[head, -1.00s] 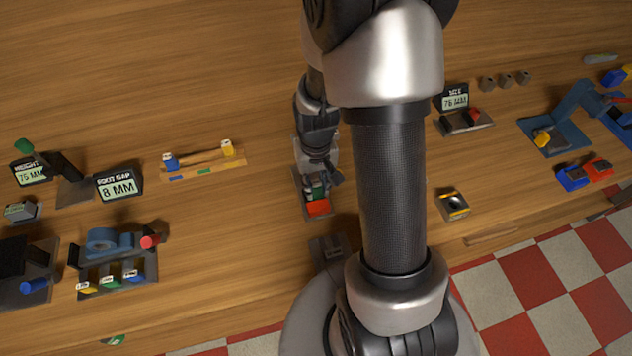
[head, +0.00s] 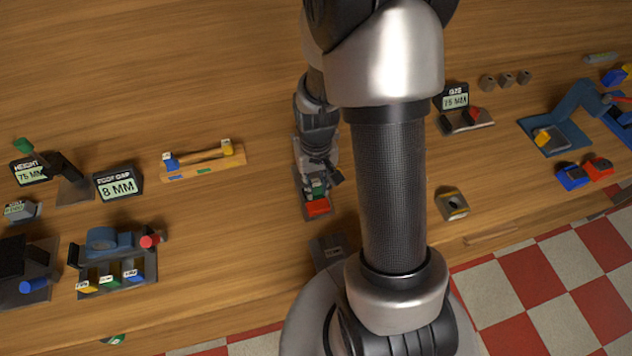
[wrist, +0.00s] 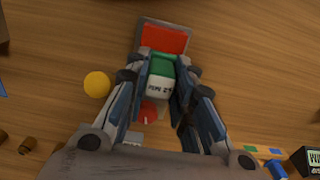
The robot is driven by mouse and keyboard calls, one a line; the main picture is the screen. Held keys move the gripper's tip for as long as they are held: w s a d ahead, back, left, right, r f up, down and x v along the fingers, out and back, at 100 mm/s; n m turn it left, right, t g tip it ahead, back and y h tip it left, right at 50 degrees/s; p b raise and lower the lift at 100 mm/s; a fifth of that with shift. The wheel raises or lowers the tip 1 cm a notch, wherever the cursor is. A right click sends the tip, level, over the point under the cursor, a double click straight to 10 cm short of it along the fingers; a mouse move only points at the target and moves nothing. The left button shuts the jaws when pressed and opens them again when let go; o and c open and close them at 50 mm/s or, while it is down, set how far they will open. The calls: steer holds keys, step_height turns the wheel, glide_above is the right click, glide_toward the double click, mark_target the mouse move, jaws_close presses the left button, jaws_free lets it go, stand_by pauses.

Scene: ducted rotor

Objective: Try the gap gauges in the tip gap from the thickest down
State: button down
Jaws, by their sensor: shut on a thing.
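My gripper (wrist: 161,85) is shut on a green block with a white labelled end, which looks like the green gap gauge (wrist: 160,68). In the head view my gripper (head: 322,178) is partly hidden by my own arm, just behind a red block (head: 317,207) on a dark plate. In the wrist view the red block (wrist: 165,38) lies just beyond the green gauge; I cannot tell whether they touch. A wooden rack (head: 203,165) holds a blue gauge (head: 171,161) and a yellow gauge (head: 227,147). The tip gap itself cannot be made out.
A sign reading 8 MM (head: 118,183) stands left of the wooden rack. A dark stand with yellow, green and blue tags (head: 112,278) is at the lower left. A yellow round part (wrist: 97,85) lies left of my fingers. Open tabletop lies behind the rack.

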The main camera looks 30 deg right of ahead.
steer(key=shift+f, duration=0.3)
stand_by(1.9)
steer(key=shift+s+r, duration=0.1)
steer(key=shift+r, duration=0.15)
stand_by(0.5)
steer(key=shift+f, duration=0.2)
stand_by(0.7)
steer(key=shift+r, duration=0.15)
steer(key=shift+r+p, duration=2.55)
steer(key=shift+r, duration=0.85)
